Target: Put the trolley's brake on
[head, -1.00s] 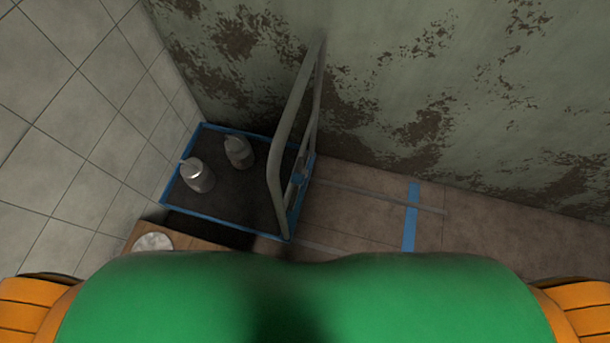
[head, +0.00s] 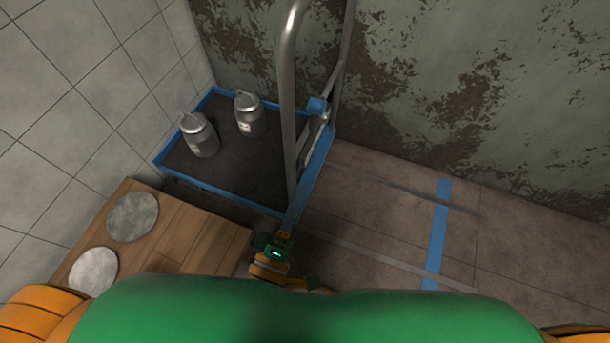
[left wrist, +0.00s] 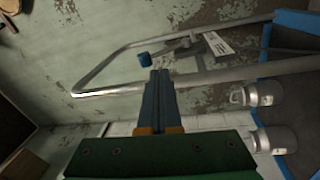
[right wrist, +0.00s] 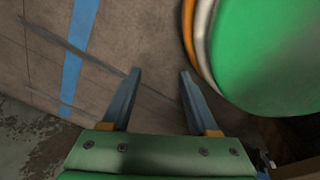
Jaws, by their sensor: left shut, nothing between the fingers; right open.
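The trolley has a dark deck with a blue rim (head: 232,190) and a tall grey tube handle (head: 288,100) at its right end. A blue-ended grey lever (head: 317,105) sits by the handle; I take it for the brake. The left wrist view shows its blue end (left wrist: 145,59) just beyond my fingertips, apparently apart from them. My left gripper (head: 288,222) is shut and empty, near the trolley's near right corner. It fills the middle of the left wrist view (left wrist: 160,75). My right gripper (right wrist: 160,72) is open and empty above the floor, out of the head view.
Two metal cans (head: 200,136) (head: 249,114) stand on the trolley deck. A wooden platform (head: 190,235) with two round grey discs (head: 132,216) (head: 93,269) is at the near left. Walls close in behind and left. Floor with blue tape (head: 437,235) is clear at the right.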

